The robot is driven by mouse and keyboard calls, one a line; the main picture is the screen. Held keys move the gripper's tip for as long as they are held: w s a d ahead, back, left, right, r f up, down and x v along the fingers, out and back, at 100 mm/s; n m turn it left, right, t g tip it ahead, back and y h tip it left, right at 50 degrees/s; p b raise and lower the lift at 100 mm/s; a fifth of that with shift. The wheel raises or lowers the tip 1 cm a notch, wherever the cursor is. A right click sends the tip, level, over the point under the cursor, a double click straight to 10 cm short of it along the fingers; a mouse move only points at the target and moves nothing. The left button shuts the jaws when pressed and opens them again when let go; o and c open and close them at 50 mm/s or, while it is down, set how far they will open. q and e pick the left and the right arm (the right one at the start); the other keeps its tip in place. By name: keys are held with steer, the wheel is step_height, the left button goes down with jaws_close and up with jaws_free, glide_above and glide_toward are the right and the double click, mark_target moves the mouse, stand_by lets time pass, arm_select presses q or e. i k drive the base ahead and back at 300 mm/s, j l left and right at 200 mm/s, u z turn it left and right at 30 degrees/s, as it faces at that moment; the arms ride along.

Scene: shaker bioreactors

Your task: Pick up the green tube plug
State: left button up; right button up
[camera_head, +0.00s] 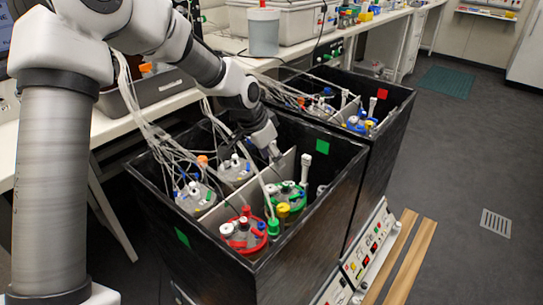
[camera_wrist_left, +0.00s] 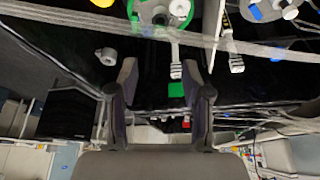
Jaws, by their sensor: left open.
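A small upright green plug-like piece (camera_head: 273,227) stands between the red-lidded vessel (camera_head: 244,234) and the green-lidded vessel (camera_head: 289,198) in the near black box. I cannot tell surely whether it is the tube plug. My left gripper (camera_head: 276,152) is over this box, above and behind the green-lidded vessel, apart from the green piece. In the left wrist view the open, empty fingers (camera_wrist_left: 158,78) point towards the box. The green lid (camera_wrist_left: 146,12) shows at the top there, beyond the fingertips. My right gripper is in neither view.
The near black box (camera_head: 334,212) has high walls and a divider, with vessels with grey lids (camera_head: 195,198) and many loose tubes. A second black box (camera_head: 390,108) stands behind it. A white bench (camera_head: 160,107) runs along the left.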

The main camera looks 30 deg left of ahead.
mark_target(273, 230)
steer(key=k, duration=1)
